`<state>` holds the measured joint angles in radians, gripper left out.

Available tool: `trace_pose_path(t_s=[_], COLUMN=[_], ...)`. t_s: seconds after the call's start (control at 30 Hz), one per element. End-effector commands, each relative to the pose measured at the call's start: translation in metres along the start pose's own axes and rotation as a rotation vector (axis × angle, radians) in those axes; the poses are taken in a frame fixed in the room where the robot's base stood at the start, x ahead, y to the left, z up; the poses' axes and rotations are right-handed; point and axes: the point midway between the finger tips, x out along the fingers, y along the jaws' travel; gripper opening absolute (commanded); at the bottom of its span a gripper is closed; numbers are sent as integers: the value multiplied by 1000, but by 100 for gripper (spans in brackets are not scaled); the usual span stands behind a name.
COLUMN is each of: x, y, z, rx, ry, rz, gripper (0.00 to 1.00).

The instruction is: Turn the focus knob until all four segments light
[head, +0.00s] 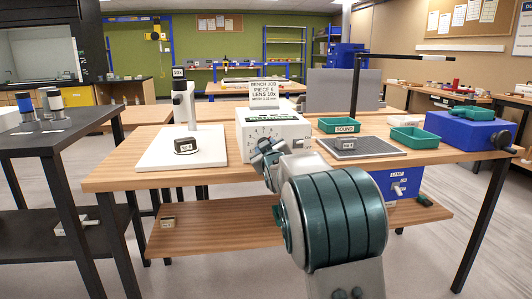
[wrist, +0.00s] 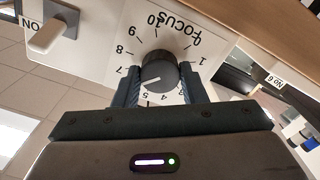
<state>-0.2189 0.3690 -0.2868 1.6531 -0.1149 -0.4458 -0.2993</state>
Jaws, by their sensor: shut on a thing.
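The focus knob (wrist: 158,72) is a dark round knob with a white pointer line, on a white panel marked FOCUS with a numbered dial. My gripper (wrist: 160,88) is shut on the knob, one finger on each side. In the head view my gripper (head: 268,148) is at the front of the white box (head: 292,130), and my arm hides part of that front. I cannot make out the lit segments in either view.
An ON switch with a pale lever (wrist: 54,32) is beside the dial. A microscope-like stand (head: 184,105) is left of the box on the wooden bench (head: 120,178). A sign (head: 265,91) reads PIECE 6, LENS 10x. Green trays (head: 414,138) and a dark mat (head: 375,147) are right.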

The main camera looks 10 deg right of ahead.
Motion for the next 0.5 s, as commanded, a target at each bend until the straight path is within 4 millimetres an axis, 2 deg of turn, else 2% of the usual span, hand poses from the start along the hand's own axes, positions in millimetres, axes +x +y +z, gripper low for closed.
trace_pose_path(t_s=[0.2, 0.5], x=[0, 0], y=[0, 0], z=[1, 0], rx=[85, 122], ry=[0, -1], rz=[0, 0], gripper=[15, 15])
